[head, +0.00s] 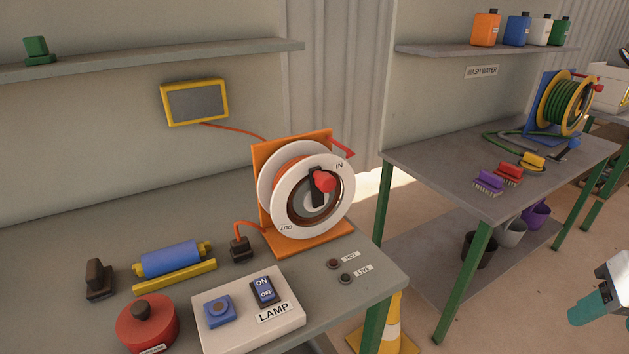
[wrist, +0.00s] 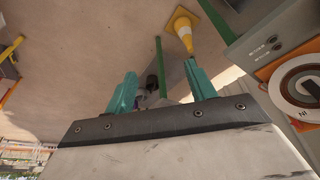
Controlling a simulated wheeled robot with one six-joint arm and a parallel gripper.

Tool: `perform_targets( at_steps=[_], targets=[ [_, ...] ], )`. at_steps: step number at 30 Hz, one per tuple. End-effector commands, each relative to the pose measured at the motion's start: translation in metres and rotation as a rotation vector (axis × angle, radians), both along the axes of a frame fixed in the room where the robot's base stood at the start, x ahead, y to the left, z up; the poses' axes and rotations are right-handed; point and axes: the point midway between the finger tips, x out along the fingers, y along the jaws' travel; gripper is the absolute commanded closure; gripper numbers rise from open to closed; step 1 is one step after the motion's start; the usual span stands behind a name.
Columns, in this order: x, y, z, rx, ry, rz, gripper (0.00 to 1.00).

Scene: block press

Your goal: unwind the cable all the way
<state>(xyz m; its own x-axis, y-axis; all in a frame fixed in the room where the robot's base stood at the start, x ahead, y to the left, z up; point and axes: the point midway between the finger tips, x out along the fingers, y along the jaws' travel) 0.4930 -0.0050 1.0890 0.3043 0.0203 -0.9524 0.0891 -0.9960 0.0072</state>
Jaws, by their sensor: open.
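The cable reel (head: 305,195) stands on an orange stand at the right part of the near bench. It has a white disc marked IN and OUT, a black crank arm and a red knob (head: 324,181). Orange cable (head: 290,172) shows wound behind the disc. A short orange end runs to a dark plug (head: 240,249) on the bench. The reel's face also shows at the right edge of the wrist view (wrist: 283,84). My gripper (head: 583,314) is at the lower right of the head view, well away from the reel. Its teal fingers (wrist: 162,88) are apart and empty.
A lamp switch box (head: 250,311), a red round object (head: 147,325) and a blue roller (head: 172,259) lie on the near bench. A green hose reel (head: 564,107) stands on the other bench. A traffic cone (head: 392,325) stands on the floor by the near bench.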

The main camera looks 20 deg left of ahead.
Motion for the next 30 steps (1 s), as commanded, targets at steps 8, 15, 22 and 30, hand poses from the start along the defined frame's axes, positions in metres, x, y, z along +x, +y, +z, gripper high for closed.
perform_targets(
  at_steps=[8,15,22,30],
  targets=[
    [0.131,0.117,-0.021,0.106,-0.438,0.245,0.45],
    [0.169,0.252,-0.025,0.321,-0.805,0.445,0.45],
    [0.147,0.339,-0.023,0.537,-1.037,0.563,0.45],
    [0.138,0.369,-0.019,0.629,-1.121,0.594,0.45]
  ],
)
